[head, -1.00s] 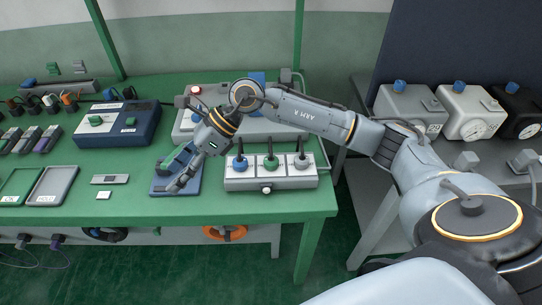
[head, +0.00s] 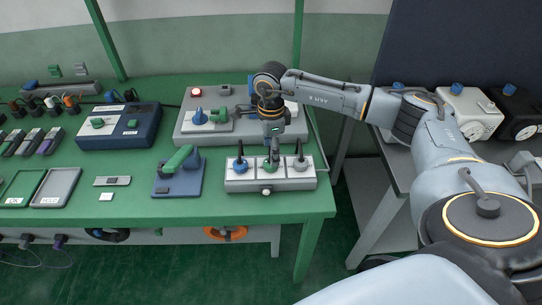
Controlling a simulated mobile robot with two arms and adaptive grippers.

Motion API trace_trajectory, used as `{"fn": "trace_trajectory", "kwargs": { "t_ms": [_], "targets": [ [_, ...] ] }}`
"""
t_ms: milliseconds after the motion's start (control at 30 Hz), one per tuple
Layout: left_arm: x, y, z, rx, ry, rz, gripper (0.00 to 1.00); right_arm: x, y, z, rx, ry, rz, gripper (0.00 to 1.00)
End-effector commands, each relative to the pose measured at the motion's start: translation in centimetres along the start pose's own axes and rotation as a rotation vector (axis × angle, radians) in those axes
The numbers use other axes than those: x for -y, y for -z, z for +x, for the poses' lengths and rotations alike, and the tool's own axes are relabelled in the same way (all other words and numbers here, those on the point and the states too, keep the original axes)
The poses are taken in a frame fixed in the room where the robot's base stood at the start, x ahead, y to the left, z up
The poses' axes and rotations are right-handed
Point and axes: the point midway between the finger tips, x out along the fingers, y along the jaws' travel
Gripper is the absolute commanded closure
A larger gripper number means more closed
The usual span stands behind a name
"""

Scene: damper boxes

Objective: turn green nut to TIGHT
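A low white box (head: 240,185) near the table's front right edge carries three round bases with dark upright levers: a blue one (head: 240,167) on the left, a green one in the middle and a grey one (head: 300,164) on the right. The green base, which looks like the green nut (head: 268,168), is partly hidden by my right gripper. My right gripper (head: 273,153) points down over it at the middle lever. Its fingers are too small and overlapped to show whether they touch or grip. Any TIGHT mark is unreadable. My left gripper is not in view.
Behind stands a grey panel box (head: 188,128) with a red button and a blue knob.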

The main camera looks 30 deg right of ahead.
Motion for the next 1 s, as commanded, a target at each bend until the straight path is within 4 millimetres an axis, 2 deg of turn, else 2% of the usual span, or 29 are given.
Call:
{"fn": "trace_trajectory", "kwargs": {
  "t_ms": [100,300,633,667,900,933,1000],
  "targets": [
    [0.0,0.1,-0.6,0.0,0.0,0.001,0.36,-0.1,0.0,2.0,-0.001,-0.003,0.0,0.36],
    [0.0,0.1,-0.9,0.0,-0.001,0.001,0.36,0.0,-0.1,4.0,0.001,-0.002,0.0,0.36],
    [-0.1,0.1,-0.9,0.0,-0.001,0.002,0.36,0.0,-0.1,4.5,0.002,0.001,0.0,0.36],
    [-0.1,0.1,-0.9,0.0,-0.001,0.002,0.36,0.0,-0.1,4.5,0.002,0.001,0.0,0.38],
    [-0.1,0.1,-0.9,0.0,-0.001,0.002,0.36,0.0,-0.1,4.5,0.002,0.0,0.0,0.87],
    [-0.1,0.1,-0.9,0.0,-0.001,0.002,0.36,0.0,-0.1,4.5,0.002,0.0,0.0,0.9],
    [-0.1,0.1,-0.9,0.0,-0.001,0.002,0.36,0.0,-0.1,4.5,0.002,0.0,0.0,0.9]
  ]
}}
